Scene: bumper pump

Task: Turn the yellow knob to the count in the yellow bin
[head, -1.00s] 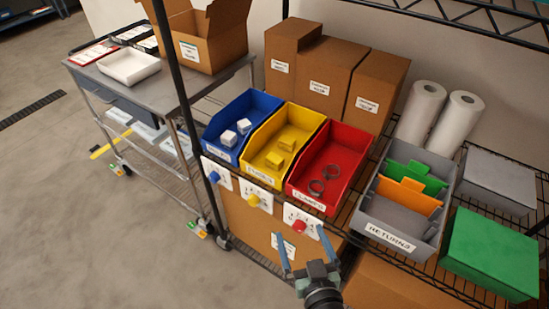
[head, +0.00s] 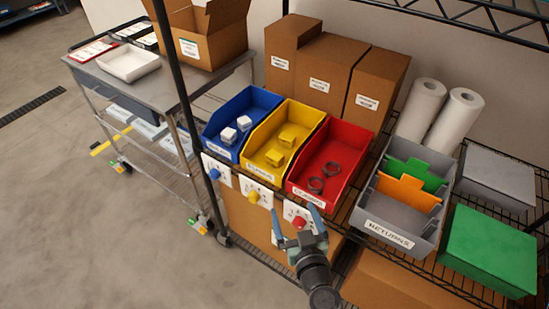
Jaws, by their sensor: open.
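The yellow knob (head: 253,196) sits on a white dial plate (head: 263,190) below the yellow bin (head: 257,154). The dial marks are too small to read. The yellow bin holds yellow blocks (head: 281,147); I make out two. My gripper (head: 294,209) is open and empty. Its blue fingers point up toward the dial plates, to the right of the yellow knob and on either side of the red knob (head: 299,222) in the picture. I cannot tell whether a finger touches anything.
The blue bin (head: 222,142) with white blocks and blue knob (head: 214,174) is left. The red bin (head: 310,198) with dark rings is right. A grey returns bin (head: 388,235) and green box (head: 489,251) stand further right. Open floor (head: 90,230) lies left.

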